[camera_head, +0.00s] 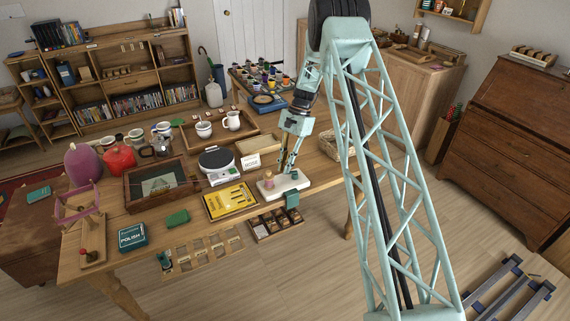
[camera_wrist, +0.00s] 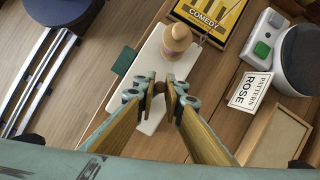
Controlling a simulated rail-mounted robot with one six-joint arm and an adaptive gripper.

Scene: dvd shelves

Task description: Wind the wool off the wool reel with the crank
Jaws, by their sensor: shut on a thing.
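A white board (camera_head: 295,184) lies near the front edge of the table, with a peach-coloured bobbin-shaped piece (camera_head: 268,181) standing on it; the piece also shows in the wrist view (camera_wrist: 178,40). My gripper (camera_wrist: 160,87) points down over the board, beside that piece and apart from it. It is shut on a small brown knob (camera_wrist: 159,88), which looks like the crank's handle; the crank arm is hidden. At the table's left end stands a reel frame with pinkish wool (camera_head: 78,206), on a wooden base with a red knob (camera_head: 83,252).
A yellow comedy case (camera_head: 230,200) and a kitchen-scale-like device (camera_head: 217,164) stand left of the board. A "Pattern Rose" card (camera_head: 251,162) is behind it. A basket (camera_head: 338,145) stands to the right.

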